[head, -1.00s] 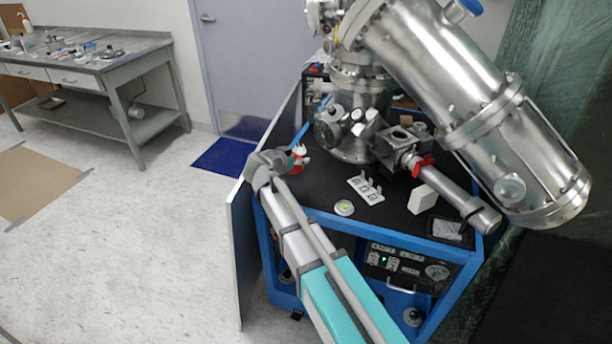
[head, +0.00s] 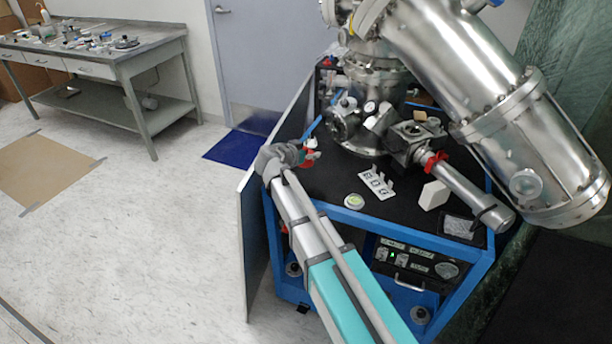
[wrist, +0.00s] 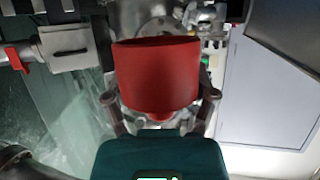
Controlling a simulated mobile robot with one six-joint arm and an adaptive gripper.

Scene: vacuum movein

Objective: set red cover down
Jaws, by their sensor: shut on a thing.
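The red cover (wrist: 157,75) fills the middle of the wrist view as a plain red cup-like shape. My gripper (wrist: 160,112) is shut on it, with one finger on each side. In the head view my gripper (head: 303,155) is small and partly hidden by my arm, and only a bit of red shows at it. It is over the left part of the black cart top (head: 330,180), beside the steel vacuum chamber. I cannot tell whether the cover touches anything beneath it.
The steel chamber (head: 375,85) and its large slanted cylinder (head: 500,100) take up the back and right. A white labelled bracket (head: 377,183), a round green-white disc (head: 354,201) and a white block (head: 433,195) are on the cart top. A bench (head: 90,60) stands far left.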

